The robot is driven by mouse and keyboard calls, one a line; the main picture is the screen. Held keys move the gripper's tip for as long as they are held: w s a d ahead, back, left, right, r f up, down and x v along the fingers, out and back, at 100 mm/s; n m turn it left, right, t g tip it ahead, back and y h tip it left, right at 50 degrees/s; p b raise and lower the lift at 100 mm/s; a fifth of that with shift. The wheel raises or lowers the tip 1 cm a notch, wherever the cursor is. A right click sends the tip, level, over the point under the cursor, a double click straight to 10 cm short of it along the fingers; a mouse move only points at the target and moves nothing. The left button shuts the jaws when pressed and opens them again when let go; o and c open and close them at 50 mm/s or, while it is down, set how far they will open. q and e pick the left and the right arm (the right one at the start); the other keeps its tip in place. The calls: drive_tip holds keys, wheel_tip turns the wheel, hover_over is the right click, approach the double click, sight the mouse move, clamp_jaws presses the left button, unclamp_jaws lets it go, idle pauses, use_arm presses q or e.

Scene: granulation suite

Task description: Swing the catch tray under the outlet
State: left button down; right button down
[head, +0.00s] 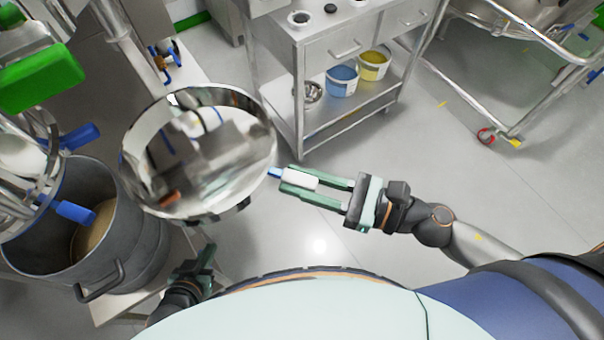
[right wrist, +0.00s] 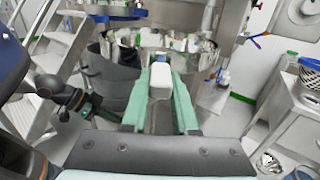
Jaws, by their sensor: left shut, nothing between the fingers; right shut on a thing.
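The catch tray (head: 198,160) is a shiny round metal dish left of centre in the head view. Its rim (right wrist: 185,42) shows ahead of the fingers in the right wrist view. My right gripper (head: 303,186) is shut on the tray's handle (head: 301,179), a white grip with a blue stub at the tray's right side. The white grip (right wrist: 160,82) also shows between the green fingers in the right wrist view. My left gripper (head: 208,258) is shut and empty, low, below the tray and beside the drum. I cannot make out the outlet clearly.
A grey drum (head: 140,248) with tan material inside stands left of the tray, with blue-handled clamps (head: 75,212) above it. A steel cart (head: 295,140) with blue (head: 342,82) and yellow (head: 374,66) buckets stands behind.

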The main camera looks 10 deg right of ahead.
idle(0.3)
drive_tip(key=c, duration=0.7)
unclamp_jaws()
drive_tip(key=shift+s+d+f+b, duration=0.15)
drive_tip(key=shift+s+d+b, duration=0.1)
drive_tip(key=shift+d+b, duration=0.15)
drive_tip(key=b+v, duration=0.3)
drive_tip(key=v, duration=0.3)
drive_tip(key=shift+s+d, duration=0.15)
drive_tip(key=shift+d, duration=0.05)
